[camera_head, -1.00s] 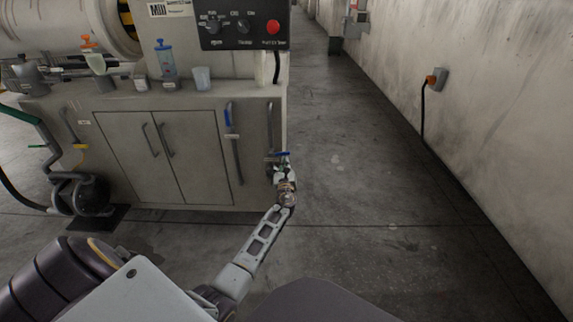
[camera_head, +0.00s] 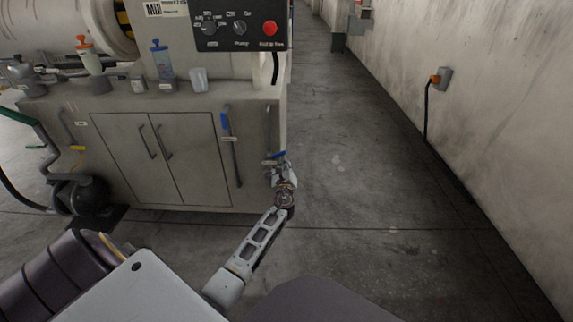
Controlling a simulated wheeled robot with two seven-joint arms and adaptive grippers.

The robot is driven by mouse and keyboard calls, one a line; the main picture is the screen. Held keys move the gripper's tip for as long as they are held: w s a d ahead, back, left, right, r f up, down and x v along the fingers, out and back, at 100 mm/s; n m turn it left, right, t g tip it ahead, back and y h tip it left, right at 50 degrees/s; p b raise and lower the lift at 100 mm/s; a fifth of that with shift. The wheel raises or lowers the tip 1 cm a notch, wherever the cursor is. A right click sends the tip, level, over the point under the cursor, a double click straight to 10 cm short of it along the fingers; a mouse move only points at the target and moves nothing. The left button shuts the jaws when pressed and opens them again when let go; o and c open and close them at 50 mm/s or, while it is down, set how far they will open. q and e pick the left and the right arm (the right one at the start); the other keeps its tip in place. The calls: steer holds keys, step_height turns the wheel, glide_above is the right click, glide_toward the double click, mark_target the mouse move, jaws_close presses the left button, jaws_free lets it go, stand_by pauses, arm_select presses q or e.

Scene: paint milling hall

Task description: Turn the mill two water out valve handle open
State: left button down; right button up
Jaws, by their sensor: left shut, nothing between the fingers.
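A blue valve handle (camera_head: 274,156) sits on the pipe near the right edge of the mill cabinet's front. It lies roughly level across the pipe. A second blue handle (camera_head: 225,121) stands upright on another pipe to its left. I cannot read the small labels by them, so I cannot tell which is the water out valve. My left gripper (camera_head: 281,166) is shut and empty at the lower blue handle, just below and right of it. Whether it touches the handle is too small to tell. My right gripper is not in view.
The mill cabinet (camera_head: 185,160) has double doors and a top with bottles and cups. A control panel (camera_head: 240,30) with a red button is above. A pump (camera_head: 88,195) stands at the left. Open floor (camera_head: 380,200) lies right of the cabinet, up to the wall (camera_head: 490,120).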

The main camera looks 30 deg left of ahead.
arm_select(q)
steer(key=s+a+r+n, duration=0.2)
steer(key=r+n, duration=0.4)
steer(key=n, duration=0.6)
steer(key=shift+a+r, duration=0.15)
steer(key=shift+a, duration=0.35)
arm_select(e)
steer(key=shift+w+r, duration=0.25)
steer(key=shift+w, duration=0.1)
arm_select(q)
steer(key=shift+w, duration=0.1)
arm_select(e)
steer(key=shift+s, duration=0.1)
